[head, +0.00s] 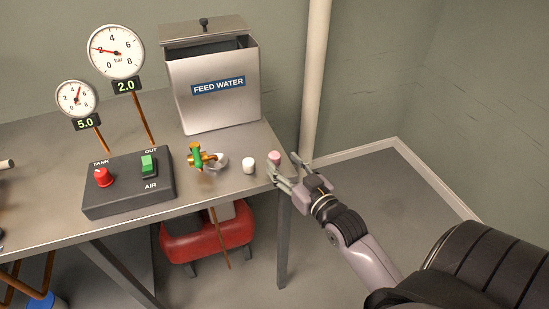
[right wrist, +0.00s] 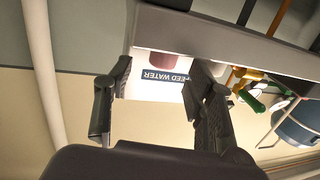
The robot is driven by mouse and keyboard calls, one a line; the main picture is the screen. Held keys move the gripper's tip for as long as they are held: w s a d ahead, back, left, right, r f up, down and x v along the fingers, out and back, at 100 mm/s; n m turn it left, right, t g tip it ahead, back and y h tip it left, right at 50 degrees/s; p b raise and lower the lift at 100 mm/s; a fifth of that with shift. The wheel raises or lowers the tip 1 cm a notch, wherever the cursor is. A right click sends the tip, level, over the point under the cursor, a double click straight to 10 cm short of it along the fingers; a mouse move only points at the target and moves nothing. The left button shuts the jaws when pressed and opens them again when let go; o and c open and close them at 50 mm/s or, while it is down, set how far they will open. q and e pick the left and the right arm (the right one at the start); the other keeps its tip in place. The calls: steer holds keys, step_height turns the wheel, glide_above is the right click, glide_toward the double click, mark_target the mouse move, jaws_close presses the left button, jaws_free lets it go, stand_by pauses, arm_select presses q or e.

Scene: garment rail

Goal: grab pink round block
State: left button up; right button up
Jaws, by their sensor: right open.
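The pink round block (head: 274,157) stands near the right end of the metal table, close to its edge. My right gripper (head: 282,164) is open at that edge, with its fingertips pointing at the block. In the right wrist view, a dark pinkish shape that appears to be the block (right wrist: 162,61) shows in the gap between the two open fingers (right wrist: 160,77). I cannot tell whether either finger touches it. My left gripper is not in view.
A white round block (head: 248,166) stands just left of the pink one. A brass valve with a green handle (head: 197,155) is further left. The feed water tank (head: 215,95) stands behind, and a pale vertical pipe (head: 315,80) rises behind the table's right end.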

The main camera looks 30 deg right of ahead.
mark_target(278, 158)
steer(key=w, duration=0.5)
steer(key=shift+s, duration=0.1)
jaws_close()
stand_by(0.5)
